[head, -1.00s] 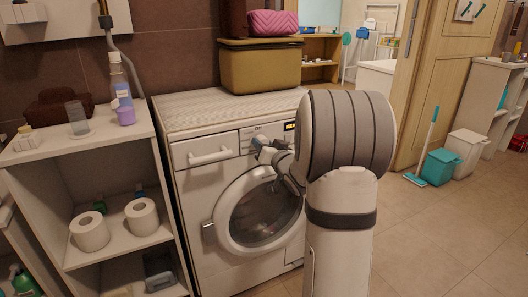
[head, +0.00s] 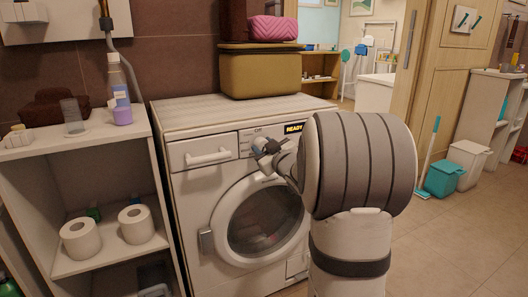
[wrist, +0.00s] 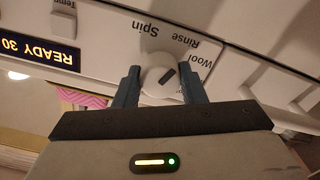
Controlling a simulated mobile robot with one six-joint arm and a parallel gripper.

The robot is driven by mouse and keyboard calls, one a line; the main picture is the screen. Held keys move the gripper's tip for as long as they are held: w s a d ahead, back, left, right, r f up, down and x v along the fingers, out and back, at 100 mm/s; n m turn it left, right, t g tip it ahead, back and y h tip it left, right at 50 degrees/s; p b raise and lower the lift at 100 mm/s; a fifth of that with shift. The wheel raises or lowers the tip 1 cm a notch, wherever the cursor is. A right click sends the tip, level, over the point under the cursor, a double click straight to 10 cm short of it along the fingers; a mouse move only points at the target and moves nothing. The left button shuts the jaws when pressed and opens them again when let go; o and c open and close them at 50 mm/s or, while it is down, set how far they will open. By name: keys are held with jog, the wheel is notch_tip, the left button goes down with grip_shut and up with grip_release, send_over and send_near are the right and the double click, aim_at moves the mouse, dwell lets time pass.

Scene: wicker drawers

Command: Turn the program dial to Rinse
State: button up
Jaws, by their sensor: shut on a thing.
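The program dial (wrist: 158,74) is a round white knob with a dark pointer mark, on the washing machine's front panel. In the wrist view the panel is upside down, with the labels Spin, Rinse and Wool around the dial. The mark slants toward the Rinse and Wool side; I cannot tell exactly which label it meets. My gripper (wrist: 161,88) is shut on the dial, one dark finger on each side.
The lit display (wrist: 41,54) reads READY 30. The round door (head: 222,225) is below the panel. A drawer handle (head: 208,158) is to the left. A white shelf (head: 110,262) with toilet rolls stands left of the machine; open floor lies to the right.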

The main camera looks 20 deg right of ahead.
jog(key=shift+f+n, duration=0.15)
jog(key=shift+n, duration=0.15)
jog(key=o, duration=1)
jog(key=shift+s, duration=0.1)
jog(key=s+p, duration=0.2)
jog(key=s, duration=0.5)
jog(key=shift+s+d, duration=0.15)
jog(key=shift+s, duration=0.15)
